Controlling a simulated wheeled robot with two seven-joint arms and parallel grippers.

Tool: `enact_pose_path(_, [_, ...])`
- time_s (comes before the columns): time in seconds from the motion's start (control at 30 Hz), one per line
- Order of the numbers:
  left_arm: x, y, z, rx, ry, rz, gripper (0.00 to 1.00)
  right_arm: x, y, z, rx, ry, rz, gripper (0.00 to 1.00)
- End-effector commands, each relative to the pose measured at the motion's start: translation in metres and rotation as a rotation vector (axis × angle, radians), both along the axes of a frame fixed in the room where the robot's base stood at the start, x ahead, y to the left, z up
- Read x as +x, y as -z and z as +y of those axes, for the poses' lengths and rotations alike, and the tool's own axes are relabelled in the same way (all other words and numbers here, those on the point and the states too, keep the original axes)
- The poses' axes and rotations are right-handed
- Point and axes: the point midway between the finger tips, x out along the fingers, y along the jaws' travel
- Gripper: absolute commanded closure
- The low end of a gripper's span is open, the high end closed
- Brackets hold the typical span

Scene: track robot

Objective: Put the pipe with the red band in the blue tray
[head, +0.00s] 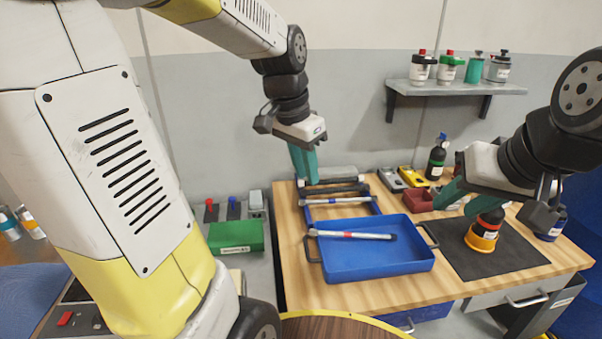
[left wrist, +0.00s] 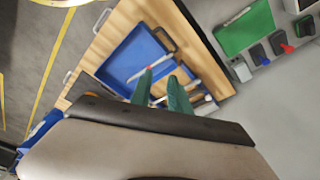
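A pale pipe with a red band (head: 349,235) lies across the far left part of the blue tray (head: 378,266), its left end near the rim; whether it rests on the rim or the floor is unclear. In the left wrist view the tray (left wrist: 128,58) shows beyond my fingers. A second pale pipe (head: 336,201) lies on a blue rack (head: 345,212) behind the tray. My left gripper (head: 308,180) hangs above the rack area, with its teal fingers apart and empty in the left wrist view (left wrist: 160,75).
A red bin (head: 418,201) and tools stand behind. A green case (head: 236,236) is left of the wooden table (head: 300,285). A wall shelf (head: 455,90) holds several bottles.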

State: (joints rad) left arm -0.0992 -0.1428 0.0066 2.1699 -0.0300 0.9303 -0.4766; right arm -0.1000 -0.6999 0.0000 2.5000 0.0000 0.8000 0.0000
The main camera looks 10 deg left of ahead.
Motion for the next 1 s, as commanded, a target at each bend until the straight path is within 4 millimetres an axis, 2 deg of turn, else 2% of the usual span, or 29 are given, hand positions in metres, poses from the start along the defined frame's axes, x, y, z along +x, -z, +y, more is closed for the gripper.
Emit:
enact_pose_path(0.03, [-0.017,-0.012,0.003,-0.021,-0.065,-0.042,0.78,0.0,0.0,0.0,0.0,0.0,0.0,0.61])
enact_pose_path(0.2, [-0.063,-0.032,0.009,-0.11,-0.285,-0.153,0.78,0.0,0.0,0.0,0.0,0.0,0.0,0.61])
enact_pose_path(0.4, [-0.097,-0.037,0.012,-0.203,-0.456,-0.235,0.78,0.0,0.0,0.0,0.0,0.0,0.0,0.61])
enact_pose_path(0.6, [-0.107,-0.037,0.013,-0.236,-0.511,-0.256,0.78,0.0,0.0,0.0,0.0,0.0,0.0,0.61])
enact_pose_path(1.0, [-0.106,-0.037,0.013,-0.236,-0.51,-0.256,0.78,0.0,0.0,0.0,0.0,0.0,0.0,0.61])
